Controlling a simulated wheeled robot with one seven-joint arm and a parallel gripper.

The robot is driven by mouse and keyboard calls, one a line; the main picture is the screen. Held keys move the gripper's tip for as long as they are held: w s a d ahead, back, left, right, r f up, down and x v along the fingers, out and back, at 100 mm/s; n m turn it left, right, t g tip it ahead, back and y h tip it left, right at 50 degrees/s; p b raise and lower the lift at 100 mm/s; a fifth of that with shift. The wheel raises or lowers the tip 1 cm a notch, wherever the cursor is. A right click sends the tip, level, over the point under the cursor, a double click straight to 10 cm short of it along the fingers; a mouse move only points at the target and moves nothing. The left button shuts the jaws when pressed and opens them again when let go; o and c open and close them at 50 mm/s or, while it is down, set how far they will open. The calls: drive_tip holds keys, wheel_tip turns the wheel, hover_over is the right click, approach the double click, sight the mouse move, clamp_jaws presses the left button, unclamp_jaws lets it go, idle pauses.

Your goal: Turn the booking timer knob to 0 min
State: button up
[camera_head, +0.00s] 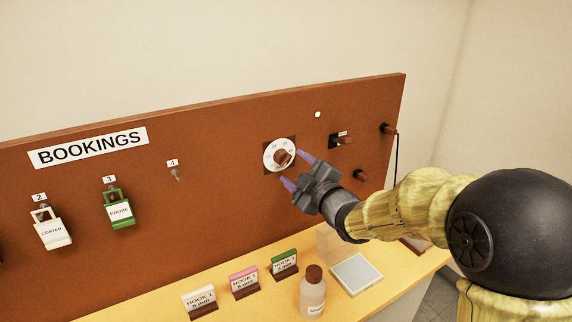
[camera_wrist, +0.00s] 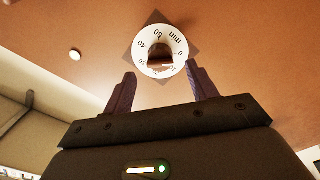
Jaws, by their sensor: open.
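The booking timer has a round white dial with a brown knob (camera_head: 282,157) on the brown board, right of centre in the head view. In the wrist view its dial (camera_wrist: 160,46) shows upside down, with "min", 50, 40 and 0 legible and the brown knob (camera_wrist: 160,61) at its middle. Which mark the knob points to cannot be made out. My gripper (camera_head: 295,170) is open, its two purple fingers reaching toward the dial. In the wrist view the fingertips (camera_wrist: 160,69) stand apart on either side of the knob's lower part, with nothing visibly gripped.
On the ledge below stand hook cards (camera_head: 244,282), a bottle (camera_head: 313,295) and a pale pad (camera_head: 357,274).

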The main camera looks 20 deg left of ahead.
drive_tip(key=b+v, duration=0.1)
drive_tip(key=v, duration=0.3)
drive_tip(key=shift+s+d, duration=0.25)
drive_tip(key=b+v, duration=0.1)
drive_tip(key=v, duration=1.6)
drive_tip(key=shift+b, duration=0.3)
drive_tip(key=shift+s+d, duration=0.1)
drive_tip(key=shift+s, duration=0.05)
